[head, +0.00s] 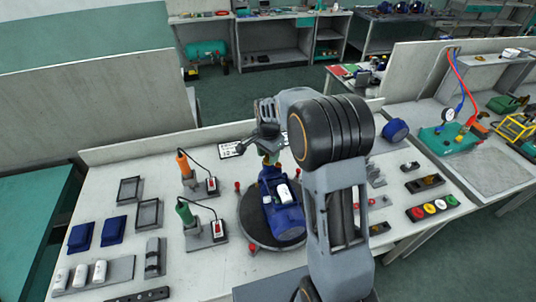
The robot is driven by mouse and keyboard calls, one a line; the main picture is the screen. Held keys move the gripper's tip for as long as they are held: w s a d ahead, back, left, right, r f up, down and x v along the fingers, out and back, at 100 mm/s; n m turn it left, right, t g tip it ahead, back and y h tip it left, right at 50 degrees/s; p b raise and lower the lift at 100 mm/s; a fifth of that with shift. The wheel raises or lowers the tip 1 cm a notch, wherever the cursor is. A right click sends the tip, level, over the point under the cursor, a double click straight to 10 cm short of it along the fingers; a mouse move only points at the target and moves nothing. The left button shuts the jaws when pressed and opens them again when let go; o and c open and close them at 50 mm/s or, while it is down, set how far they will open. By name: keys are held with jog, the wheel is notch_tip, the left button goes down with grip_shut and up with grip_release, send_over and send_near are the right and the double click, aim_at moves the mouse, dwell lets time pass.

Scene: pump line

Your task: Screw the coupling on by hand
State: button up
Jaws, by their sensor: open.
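A blue pump (283,216) with a white block on top lies on a round dark turntable (253,236). At its far end is a small green and orange part (270,160), partly hidden by my arm. It may be the coupling, but it is too small to be sure. My gripper (266,146) is open, just above and behind this part at the far end of the pump. Whether its fingers are around the part or only beside it, I cannot tell.
An orange-handled tool (184,166) and a green-handled tool (185,213) stand in holders left of the turntable. Red knobs surround the turntable. Blue blocks, white cylinders and dark trays (148,214) lie further left. Coloured caps (430,208) sit at the right. A low wall (150,144) closes the back.

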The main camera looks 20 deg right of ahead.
jog(key=shift+n, duration=1.7)
jog(key=shift+n, duration=1.8)
jog(key=shift+c, duration=0.3)
grip_shut()
jog(key=m, duration=0.2)
jog(key=shift+m, duration=0.3)
jog(key=shift+o, duration=0.3)
grip_release()
